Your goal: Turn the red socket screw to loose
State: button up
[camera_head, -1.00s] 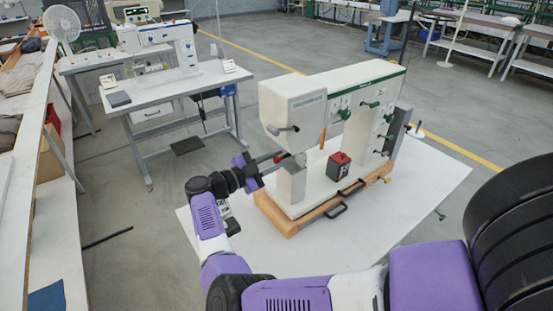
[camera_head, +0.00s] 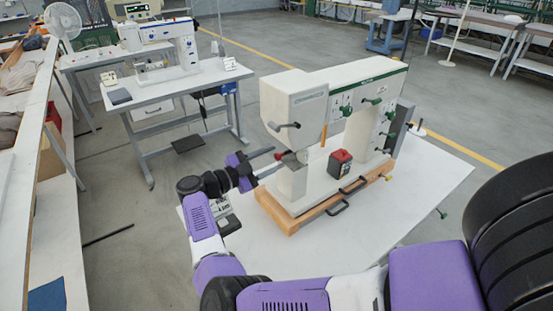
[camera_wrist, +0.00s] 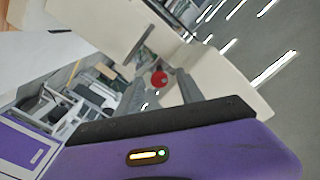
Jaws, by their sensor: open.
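The red socket screw (camera_head: 279,156) is a small red tip on the near end of the white press (camera_head: 292,100), just above its lower post. In the wrist view it is a round red head (camera_wrist: 159,79), seen end-on between the two fingers. My gripper (camera_head: 273,160) is open and empty, its fingers pointing at the screw from the left. A gap shows between the fingers, and in the wrist view neither finger (camera_wrist: 160,88) is visibly closed on the screw. Whether the fingertips reach past the head, and the screw's exact angle, I cannot tell.
A red-and-black block (camera_head: 340,164) sits on the press base. A grey lever (camera_head: 285,125) juts from the press head above the screw. Black handles (camera_head: 338,208) stick out in front. A sewing table (camera_head: 170,85) stands behind left.

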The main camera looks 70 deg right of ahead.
jog(key=shift+b+v, duration=0.8)
jog(key=shift+v, duration=2)
